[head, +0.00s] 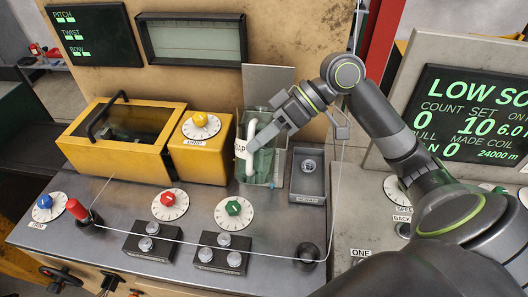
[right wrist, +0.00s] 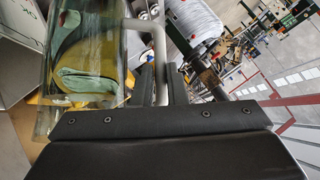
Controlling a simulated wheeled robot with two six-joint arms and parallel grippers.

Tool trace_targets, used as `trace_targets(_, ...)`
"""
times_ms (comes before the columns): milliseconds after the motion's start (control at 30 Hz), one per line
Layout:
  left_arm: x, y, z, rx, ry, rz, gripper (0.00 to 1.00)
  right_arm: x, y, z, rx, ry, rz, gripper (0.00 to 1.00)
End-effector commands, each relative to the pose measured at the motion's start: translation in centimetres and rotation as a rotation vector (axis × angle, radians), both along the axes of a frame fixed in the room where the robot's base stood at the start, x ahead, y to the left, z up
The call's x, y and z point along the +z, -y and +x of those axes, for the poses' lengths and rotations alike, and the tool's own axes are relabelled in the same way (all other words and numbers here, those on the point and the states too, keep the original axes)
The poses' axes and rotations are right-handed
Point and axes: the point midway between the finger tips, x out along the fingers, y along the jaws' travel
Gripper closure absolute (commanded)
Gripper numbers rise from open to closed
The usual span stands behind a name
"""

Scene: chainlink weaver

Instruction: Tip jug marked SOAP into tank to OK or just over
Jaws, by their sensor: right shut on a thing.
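The jug is at the glass tank in the head view; a pale curved part of it (head: 250,152) shows beside a label of which only "AP" reads. My right gripper (head: 279,118) is shut on the jug's handle from the upper right, close above the tank. In the right wrist view its two dark fingers (right wrist: 161,85) close on a pale grey handle (right wrist: 159,50). The glass tank (head: 276,172) has a greenish tint. An OK mark shows at the upper left of the wrist view, by clear glass with yellow-green behind it. The liquid level and any pouring stream cannot be made out. My left gripper is not in view.
A yellow box (head: 115,160) with a black handle and a yellow dial block (head: 200,155) stand left of the tank. A grey tray (head: 308,175) is right of it. Dials, knobs and a thin wire are in front. A screen (head: 480,110) stands at right.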

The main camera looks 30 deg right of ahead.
Motion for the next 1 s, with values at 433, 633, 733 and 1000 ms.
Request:
trace_targets(433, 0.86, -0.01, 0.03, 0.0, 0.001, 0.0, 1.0, 0.3, 0.01, 0.18, 0.002, -0.033, 0.031, 1.0)
trace_targets(633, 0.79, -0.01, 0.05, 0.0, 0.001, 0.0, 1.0, 0.16, 0.04, 0.2, 0.002, -0.037, 0.034, 1.0)
trace_targets(733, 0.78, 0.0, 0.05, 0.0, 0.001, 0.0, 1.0, 0.16, 0.04, 0.2, 0.002, -0.036, 0.033, 1.0)
trace_targets(1000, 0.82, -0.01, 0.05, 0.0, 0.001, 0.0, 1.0, 0.19, 0.06, 0.21, 0.002, -0.037, 0.034, 1.0)
